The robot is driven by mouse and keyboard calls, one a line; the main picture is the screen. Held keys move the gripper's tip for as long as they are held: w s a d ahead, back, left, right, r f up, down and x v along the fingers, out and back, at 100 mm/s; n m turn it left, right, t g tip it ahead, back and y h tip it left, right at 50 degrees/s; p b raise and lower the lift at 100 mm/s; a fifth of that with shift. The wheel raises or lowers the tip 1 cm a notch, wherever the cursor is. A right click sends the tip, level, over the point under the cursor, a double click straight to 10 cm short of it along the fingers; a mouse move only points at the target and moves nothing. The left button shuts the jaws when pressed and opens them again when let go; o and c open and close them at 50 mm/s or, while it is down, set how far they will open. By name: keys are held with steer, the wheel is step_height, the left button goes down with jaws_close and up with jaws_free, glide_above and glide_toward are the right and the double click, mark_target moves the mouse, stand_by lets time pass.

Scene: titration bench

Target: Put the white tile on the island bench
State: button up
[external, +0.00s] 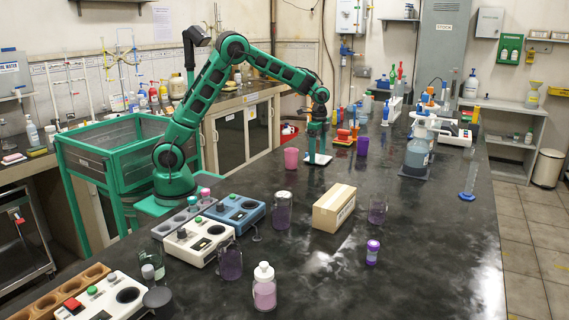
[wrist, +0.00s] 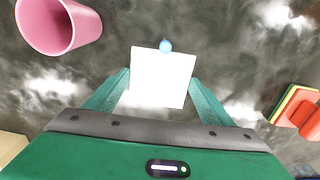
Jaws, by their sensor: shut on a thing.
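The white tile (wrist: 160,78) is a flat white square between the two green fingers of my gripper (wrist: 157,98) in the wrist view. My gripper is shut on it by its left and right sides. In the external view the tile (external: 318,159) shows under my gripper (external: 318,150), low over the dark island bench (external: 400,245). I cannot tell whether the tile touches the bench top or is just above it.
A pink cup (external: 291,158) stands close on the left and a purple cup (external: 363,146) on the right. A red, yellow and green stack (wrist: 297,108) is near on the right. A cardboard box (external: 334,207) stands in front. Bare bench lies around the tile.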

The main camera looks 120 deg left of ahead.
mark_target(317, 158)
steer(key=shift+f, duration=0.25)
steer(key=o, duration=1.2)
steer(key=shift+f, duration=0.1)
steer(key=shift+c, duration=0.2)
step_height(317, 158, up, 12)
